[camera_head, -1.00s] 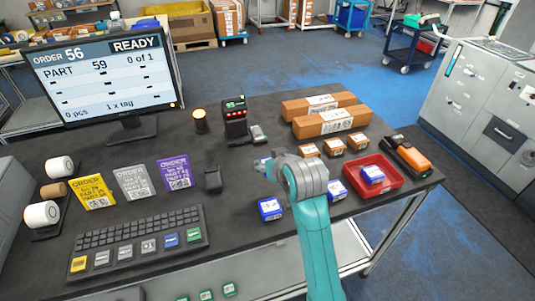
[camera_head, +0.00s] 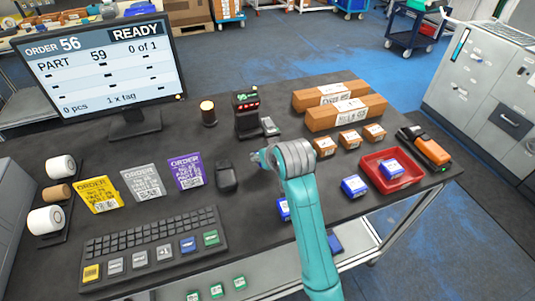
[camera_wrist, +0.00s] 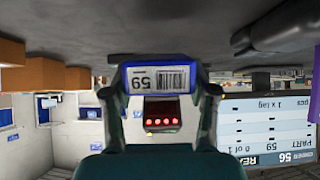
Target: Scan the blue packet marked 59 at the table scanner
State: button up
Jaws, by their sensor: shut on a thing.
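The blue packet (camera_wrist: 155,78) sits between the two fingers of my gripper (camera_wrist: 158,92) in the wrist view, which is upside down. Its white label shows 59 and a barcode. My gripper is shut on it. In the head view my gripper (camera_head: 262,157) is above the table, in front of and slightly right of the table scanner (camera_head: 247,115); the held packet is mostly hidden there. The scanner has a green display and red lights, and shows behind the packet in the wrist view (camera_wrist: 162,117). The monitor (camera_head: 100,65) reads order 56, READY, part 59, 0 of 1.
A blue packet (camera_head: 354,187) lies beside the red tray (camera_head: 411,180), which holds another. One more is partly behind my arm. Small boxes (camera_head: 349,139), long cartons (camera_head: 345,112), a black mouse-like object (camera_head: 227,176), order cards (camera_head: 143,182) and a keyboard (camera_head: 150,248) surround the clear middle.

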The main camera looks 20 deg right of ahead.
jog(key=shift+w+f, duration=0.45)
jog(key=s+f+v, duration=0.1)
jog(key=v, duration=1.5)
jog(key=shift+s, duration=0.2)
